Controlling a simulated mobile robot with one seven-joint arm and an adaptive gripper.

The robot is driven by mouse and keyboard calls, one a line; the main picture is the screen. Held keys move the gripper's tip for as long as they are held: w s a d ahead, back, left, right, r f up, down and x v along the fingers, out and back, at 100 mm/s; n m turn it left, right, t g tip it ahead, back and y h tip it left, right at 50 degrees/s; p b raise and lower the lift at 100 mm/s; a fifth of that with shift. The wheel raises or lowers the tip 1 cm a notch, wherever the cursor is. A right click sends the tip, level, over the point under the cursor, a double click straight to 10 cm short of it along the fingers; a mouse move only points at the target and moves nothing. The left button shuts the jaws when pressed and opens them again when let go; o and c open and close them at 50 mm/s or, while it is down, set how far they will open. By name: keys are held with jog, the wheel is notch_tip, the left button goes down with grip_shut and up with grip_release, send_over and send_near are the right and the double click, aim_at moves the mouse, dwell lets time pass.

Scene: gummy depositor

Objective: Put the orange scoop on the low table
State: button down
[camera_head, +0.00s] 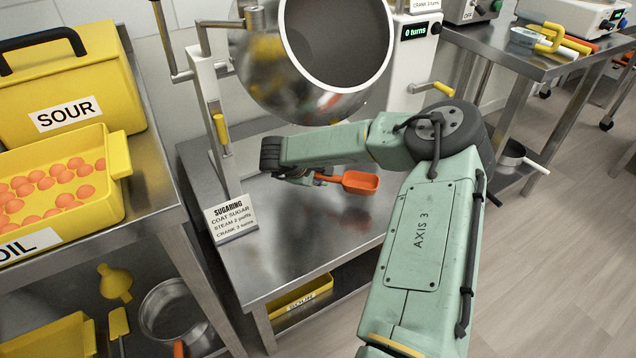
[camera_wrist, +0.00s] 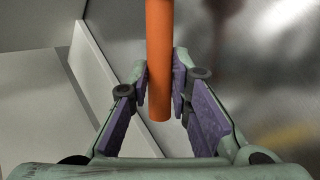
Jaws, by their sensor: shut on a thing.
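The orange scoop (camera_head: 360,182) is in my gripper (camera_head: 318,178), just above the steel top of the low table (camera_head: 300,245) in the head view. Its open bowl points to the right, and its reflection shows on the steel below. In the wrist view my gripper (camera_wrist: 165,95) is shut on the scoop's orange handle (camera_wrist: 158,60), with a purple pad on each side. The bowl is out of the wrist view. My arm hides part of the table top.
A shiny drum (camera_head: 300,80) stands over the back of the table. A SUGARING sign (camera_head: 231,218) stands at the left front corner. A yellow OIL bin (camera_head: 110,205) and a SOUR bin (camera_head: 60,85) are on the left counter. Bare steel lies in front of the scoop.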

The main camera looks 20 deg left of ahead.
notch_tip(320, 180, down, 4)
jog(key=shift+r+p, duration=0.2)
jog(key=shift+p, duration=0.1)
jog(key=shift+f+b, duration=0.45)
jog(key=shift+f, duration=0.1)
jog(key=c, duration=1.5)
grip_release()
jog(key=shift+o, duration=0.2)
jog(key=shift+r, duration=0.1)
jog(key=v, duration=1.2)
jog(key=shift+r, duration=0.55)
